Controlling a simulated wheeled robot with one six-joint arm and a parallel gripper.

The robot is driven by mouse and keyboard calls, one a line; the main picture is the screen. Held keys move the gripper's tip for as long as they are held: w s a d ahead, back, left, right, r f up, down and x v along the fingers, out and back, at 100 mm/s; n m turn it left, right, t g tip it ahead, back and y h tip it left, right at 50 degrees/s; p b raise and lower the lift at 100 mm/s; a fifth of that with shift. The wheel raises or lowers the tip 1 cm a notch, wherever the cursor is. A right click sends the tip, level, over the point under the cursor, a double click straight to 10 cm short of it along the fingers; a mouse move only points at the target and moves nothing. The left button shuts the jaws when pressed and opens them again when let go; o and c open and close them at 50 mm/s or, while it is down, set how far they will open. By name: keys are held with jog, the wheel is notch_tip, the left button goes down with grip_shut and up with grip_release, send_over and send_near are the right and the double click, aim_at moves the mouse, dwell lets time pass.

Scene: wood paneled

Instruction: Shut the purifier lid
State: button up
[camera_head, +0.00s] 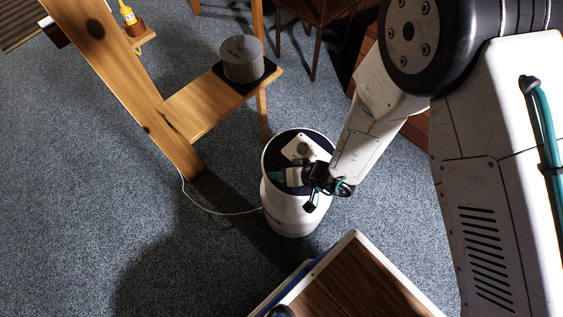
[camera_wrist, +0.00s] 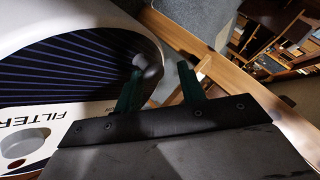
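The white round purifier (camera_head: 291,215) stands upright on the carpet. Its top has a dark ribbed grille and a pale panel (camera_head: 305,147) with a round grey spot. In the wrist view the purifier's white rim (camera_wrist: 105,12), dark grille (camera_wrist: 85,62) and the panel marked FILTER (camera_wrist: 50,118) show close up. I cannot tell which part is the lid or how far it is open. My gripper (camera_wrist: 159,72) is open, its green fingers apart with nothing clearly between them. A rounded grey part (camera_wrist: 151,75) lies by the left finger; contact is unclear. In the head view my gripper (camera_head: 279,176) is over the purifier's top.
A wooden stand (camera_head: 205,105) rises behind left, with a grey ribbed cylinder (camera_head: 243,62) on a dark mat. A yellow bottle (camera_head: 127,14) stands on a small shelf. A white cord (camera_head: 205,208) runs from the purifier. A wood-topped surface (camera_head: 355,285) is in front. Carpet at left is clear.

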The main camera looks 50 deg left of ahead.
jog(key=shift+d, duration=0.1)
jog(key=v, duration=0.7)
jog(key=shift+w+d+r, duration=0.1)
jog(key=shift+d+r, duration=0.1)
jog(key=shift+r, duration=0.1)
